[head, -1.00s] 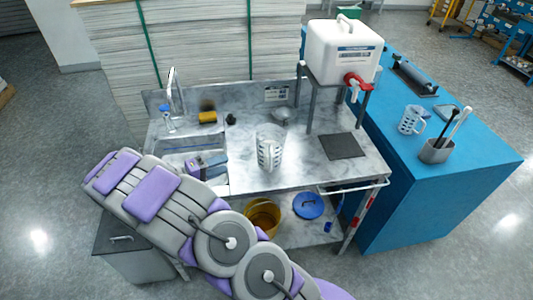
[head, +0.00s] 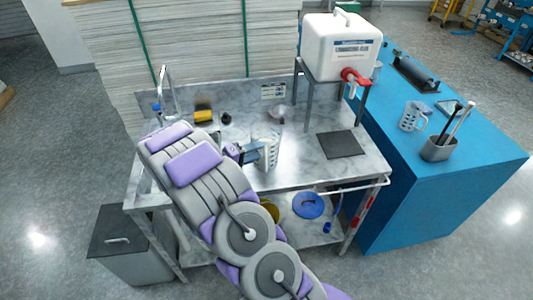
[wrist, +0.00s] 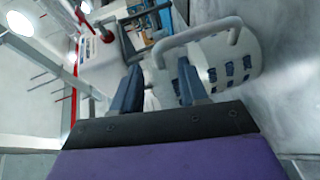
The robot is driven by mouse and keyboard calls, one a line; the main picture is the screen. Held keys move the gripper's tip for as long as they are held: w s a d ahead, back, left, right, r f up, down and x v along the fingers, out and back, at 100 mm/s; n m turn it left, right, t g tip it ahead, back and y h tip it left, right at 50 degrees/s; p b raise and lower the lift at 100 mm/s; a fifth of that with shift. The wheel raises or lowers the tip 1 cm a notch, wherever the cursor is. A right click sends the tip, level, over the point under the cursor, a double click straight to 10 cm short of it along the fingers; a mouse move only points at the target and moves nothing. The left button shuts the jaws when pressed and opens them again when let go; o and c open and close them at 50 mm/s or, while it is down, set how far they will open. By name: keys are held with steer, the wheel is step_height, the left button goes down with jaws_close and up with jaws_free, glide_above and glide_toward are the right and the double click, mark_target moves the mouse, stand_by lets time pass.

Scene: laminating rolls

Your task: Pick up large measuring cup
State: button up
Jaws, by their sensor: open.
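The large measuring cup (head: 270,147) is clear with dark markings and stands upright on the marble-look counter. In the wrist view the cup (wrist: 228,62) is at the upper right, with its pale handle curving close in front of the fingertips. My gripper (head: 259,151) is at the left side of the cup, partly covering it. In the wrist view my gripper (wrist: 160,77) is open, with two dark blue fingers apart. The handle's lower end seems near the gap between them; I cannot tell whether they touch.
A white jug with a red tap (head: 341,48) stands on a metal stand at the back right. A dark square mat (head: 341,145) lies on the counter. A second measuring cup (head: 411,116) and a grey tool holder (head: 439,150) stand on the blue table.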

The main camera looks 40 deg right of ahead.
steer(key=shift+s+d+f, duration=0.15)
steer(key=shift+s+d, duration=0.1)
steer(key=shift+d, duration=0.85)
steer(key=shift+c, duration=1.4)
steer(key=shift+d+f, duration=0.1)
steer(key=shift+d, duration=0.05)
steer(key=c, duration=0.3)
steer(key=shift+c, duration=0.7)
steer(key=shift+a, duration=0.35)
jaws_close()
